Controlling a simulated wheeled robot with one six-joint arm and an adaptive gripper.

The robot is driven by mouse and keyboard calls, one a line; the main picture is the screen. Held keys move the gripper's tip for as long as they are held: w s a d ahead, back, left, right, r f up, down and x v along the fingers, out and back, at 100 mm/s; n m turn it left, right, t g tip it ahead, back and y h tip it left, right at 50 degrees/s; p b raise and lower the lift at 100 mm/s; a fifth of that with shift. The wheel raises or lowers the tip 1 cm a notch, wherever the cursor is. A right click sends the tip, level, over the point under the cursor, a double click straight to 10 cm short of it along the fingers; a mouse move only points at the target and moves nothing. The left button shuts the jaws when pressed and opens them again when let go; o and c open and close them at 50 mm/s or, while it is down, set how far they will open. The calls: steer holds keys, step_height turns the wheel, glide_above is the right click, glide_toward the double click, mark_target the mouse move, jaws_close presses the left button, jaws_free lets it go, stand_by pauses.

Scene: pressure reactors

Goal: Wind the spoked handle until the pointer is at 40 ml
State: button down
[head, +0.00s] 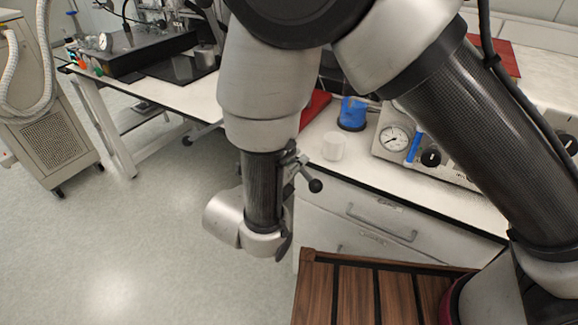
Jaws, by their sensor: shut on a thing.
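Part of the spoked handle shows just right of my forearm: a metal spoke with a black ball knob (315,185) pointing down and right, beside some metal fittings (290,162). The handle's hub and its other spokes are hidden behind my arm. My wrist hangs low in front of the bench's left end, and my gripper is hidden behind my forearm, so its hold on the handle does not show. The pointer and its ml scale are not visible.
On the bench (451,205) stand a white cup (333,146), a blue-covered vessel (352,114) and a box with a round gauge (394,139). A wooden slatted surface (350,295) is below. Another table (180,93) stands back left.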

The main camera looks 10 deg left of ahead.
steer(key=shift+d+r+n, duration=0.15)
steer(key=shift+r+n, duration=0.15)
steer(key=shift+r, duration=0.15)
steer(key=c, duration=1.5)
jaws_free()
steer(key=shift+o, duration=0.2)
steer(key=shift+s, duration=0.1)
steer(key=v, duration=1.2)
